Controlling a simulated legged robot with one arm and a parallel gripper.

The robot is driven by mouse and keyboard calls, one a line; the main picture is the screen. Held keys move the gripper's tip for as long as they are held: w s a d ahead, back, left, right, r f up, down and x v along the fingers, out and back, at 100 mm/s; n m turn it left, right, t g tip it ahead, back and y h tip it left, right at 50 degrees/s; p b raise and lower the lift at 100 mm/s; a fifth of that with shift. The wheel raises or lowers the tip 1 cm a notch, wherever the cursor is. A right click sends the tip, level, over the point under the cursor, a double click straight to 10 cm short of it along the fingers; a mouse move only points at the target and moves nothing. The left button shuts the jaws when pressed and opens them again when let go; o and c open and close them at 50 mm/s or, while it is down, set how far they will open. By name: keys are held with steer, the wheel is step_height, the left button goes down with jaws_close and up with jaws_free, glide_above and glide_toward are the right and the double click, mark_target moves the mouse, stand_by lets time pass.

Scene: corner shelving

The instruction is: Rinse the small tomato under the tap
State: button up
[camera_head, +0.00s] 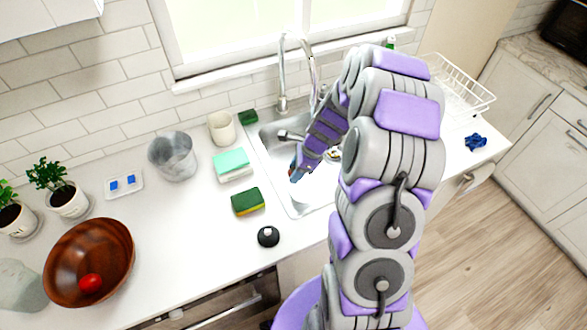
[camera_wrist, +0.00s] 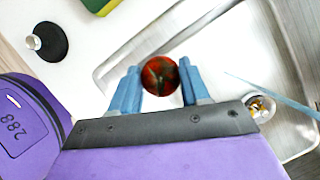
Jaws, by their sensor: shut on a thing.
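In the wrist view my gripper (camera_wrist: 160,88) is shut on a small dark red tomato (camera_wrist: 159,75) with green patches, held between the blue fingertips. It is over the sink (camera_wrist: 205,45), near its edge. In the head view my gripper (camera_head: 296,174) is low over the left part of the sink (camera_head: 262,150), and my arm hides much of the basin. The tap (camera_head: 283,75) rises behind the sink, beyond my gripper; I see no water running. The held tomato is hard to make out in the head view.
A wooden bowl (camera_head: 65,250) with a red tomato (camera_head: 90,283) stands at left. Sponges (camera_head: 248,201), a metal cup (camera_head: 172,157) and a black stopper (camera_head: 268,237) lie left of the sink. A dish rack (camera_head: 462,90) stands right. A shiny round object (camera_wrist: 262,108) lies in the sink.

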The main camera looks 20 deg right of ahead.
steer(key=w+d+f, duration=0.2)
steer(key=w+d, duration=0.7)
steer(key=w, duration=0.1)
steer(key=shift+w+d+f+p, duration=0.3)
steer(key=shift+d+f+p, duration=0.1)
steer(key=shift+p, duration=0.05)
stand_by(1.7)
